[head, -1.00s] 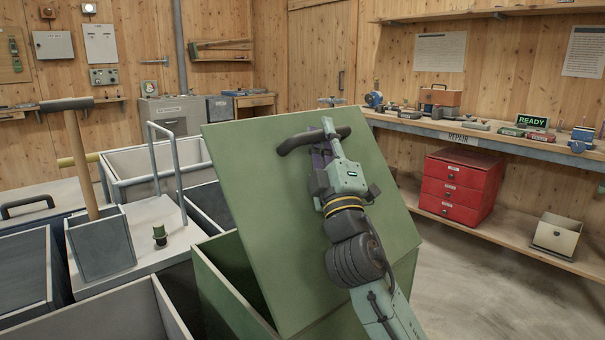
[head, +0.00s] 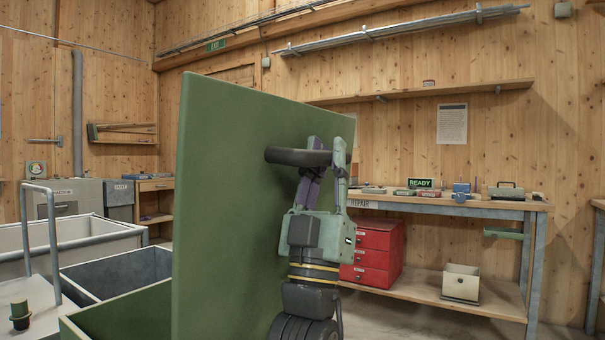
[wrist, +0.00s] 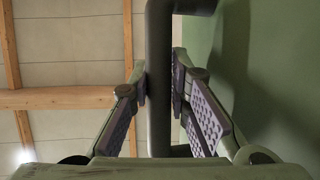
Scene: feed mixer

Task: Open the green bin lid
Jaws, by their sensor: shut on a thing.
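The green lid (head: 225,215) stands close to upright above the green bin (head: 125,315), whose rim and inside show at the lower left of the head view. The lid's dark bar handle (head: 287,156) sticks out from its face. My gripper (head: 326,158) is shut on this handle, on the right side of the lid. In the wrist view the handle (wrist: 159,85) runs vertically between the purple finger pads of my gripper (wrist: 160,88), and the lid's green face (wrist: 275,60) is on the right. Most of the bin is hidden behind the lid or out of view.
Grey open bins (head: 118,272) and a trolley rail (head: 52,240) stand on the left. A workbench (head: 480,203) with tools, a red drawer box (head: 372,250) and a cream container (head: 461,283) on its lower shelf are on the right.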

